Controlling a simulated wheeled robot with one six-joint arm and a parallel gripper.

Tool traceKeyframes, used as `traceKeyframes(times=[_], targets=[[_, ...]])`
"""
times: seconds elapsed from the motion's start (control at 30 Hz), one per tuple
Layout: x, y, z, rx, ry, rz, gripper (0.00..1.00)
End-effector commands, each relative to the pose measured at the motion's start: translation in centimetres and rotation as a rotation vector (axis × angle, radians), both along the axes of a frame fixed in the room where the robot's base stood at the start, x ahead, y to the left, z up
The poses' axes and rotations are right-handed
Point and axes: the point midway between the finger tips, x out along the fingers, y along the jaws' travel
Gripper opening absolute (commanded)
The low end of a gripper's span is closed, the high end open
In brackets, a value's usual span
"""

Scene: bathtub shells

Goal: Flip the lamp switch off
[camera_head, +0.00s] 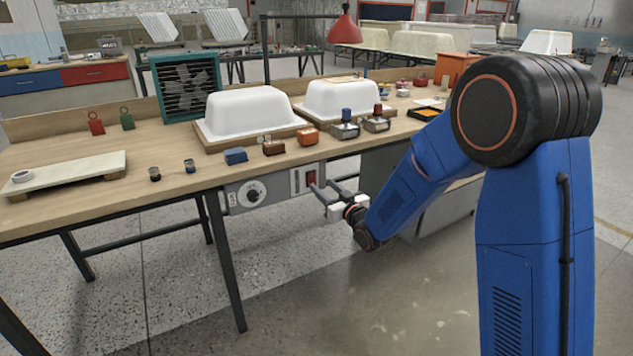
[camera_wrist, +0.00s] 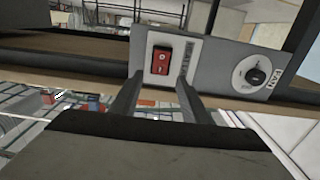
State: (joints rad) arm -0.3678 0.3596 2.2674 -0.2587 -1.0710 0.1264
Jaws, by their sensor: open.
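The red lamp switch (camera_head: 311,178) is a rocker on the grey control panel (camera_head: 272,188) under the bench's front edge. In the wrist view the switch (camera_wrist: 161,60) sits in a white plate, ahead of the gap between my fingertips. My gripper (camera_head: 324,187) is open and empty, its fingers pointing at the panel close to the switch. In the wrist view the gripper (camera_wrist: 157,85) has one finger on each side below the switch; I cannot tell if they touch the panel.
A round fan knob (camera_head: 252,193) is on the same panel, and also shows in the wrist view (camera_wrist: 255,75). The wooden bench (camera_head: 75,212) above holds white tub shells (camera_head: 250,110), a teal fan (camera_head: 186,86) and small parts. Open floor lies in front.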

Motion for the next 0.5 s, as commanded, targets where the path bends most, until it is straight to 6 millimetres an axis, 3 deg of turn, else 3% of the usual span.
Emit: traceKeyframes(times=[0.2,0.5], targets=[[2.9,2.0,0.0,0.001,-0.001,0.001,0.42],[4.7,3.2,0.0,0.001,-0.001,0.000,0.42]])
